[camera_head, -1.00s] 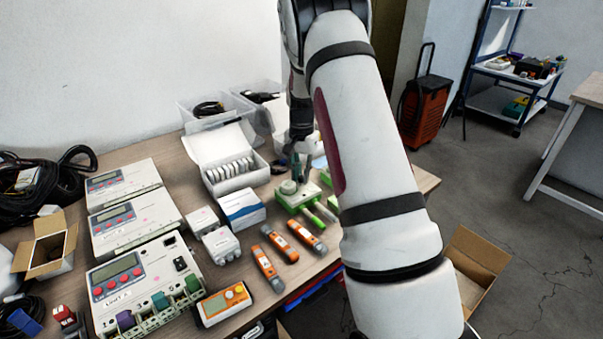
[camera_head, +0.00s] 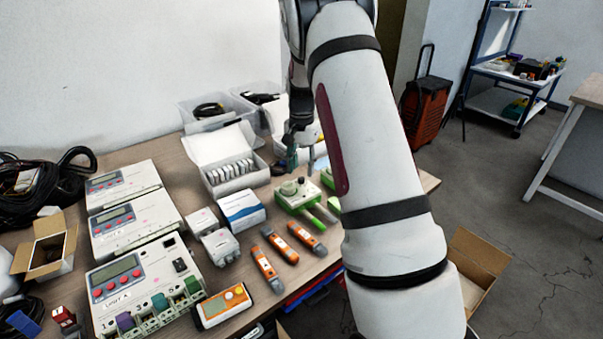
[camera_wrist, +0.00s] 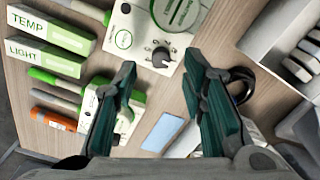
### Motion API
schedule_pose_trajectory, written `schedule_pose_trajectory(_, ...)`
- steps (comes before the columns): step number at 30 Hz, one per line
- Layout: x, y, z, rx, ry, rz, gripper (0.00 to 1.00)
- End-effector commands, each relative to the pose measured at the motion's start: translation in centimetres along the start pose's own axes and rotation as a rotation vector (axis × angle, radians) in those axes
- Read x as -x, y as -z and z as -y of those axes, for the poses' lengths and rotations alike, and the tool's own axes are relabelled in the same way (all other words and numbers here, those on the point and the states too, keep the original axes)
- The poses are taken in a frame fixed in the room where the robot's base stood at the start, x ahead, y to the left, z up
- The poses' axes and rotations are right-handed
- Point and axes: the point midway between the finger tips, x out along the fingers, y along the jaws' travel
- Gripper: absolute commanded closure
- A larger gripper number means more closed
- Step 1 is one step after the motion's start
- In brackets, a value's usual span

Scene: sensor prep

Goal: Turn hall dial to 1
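A white-and-green sensor unit (camera_head: 290,198) lies on the table in the head view. It carries a small dark dial (camera_head: 301,181) beside a round grey-green part. In the wrist view a white unit (camera_wrist: 125,38) with the black dial (camera_wrist: 161,57) and printed marks around it lies at the top.
Boxes labelled TEMP (camera_wrist: 52,28) and LIGHT (camera_wrist: 43,57) lie at the left of the wrist view. A second green-and-white unit (camera_wrist: 125,113) is partly behind a finger. Orange tools (camera_head: 281,245), a blue-white box (camera_head: 241,209) and an open white box (camera_head: 238,182) stand nearby.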

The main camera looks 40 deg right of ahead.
Motion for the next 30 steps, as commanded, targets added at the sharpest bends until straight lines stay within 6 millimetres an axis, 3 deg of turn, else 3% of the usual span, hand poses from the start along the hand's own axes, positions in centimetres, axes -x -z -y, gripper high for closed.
schedule_pose_trajectory(6, 4.8, 0.1, 0.1, 0.0, 0.003, -0.004, 0.62)
schedule_pose_trajectory(12, 7.7, 0.1, 0.1, 0.0, 0.002, -0.002, 0.62)
schedule_pose_trajectory(18, 8.7, 0.0, 0.0, 0.0, 0.0, 0.0, 0.62)
schedule_pose_trajectory(30, 8.8, 0.0, 0.0, 0.0, 0.0, 0.0, 0.62)
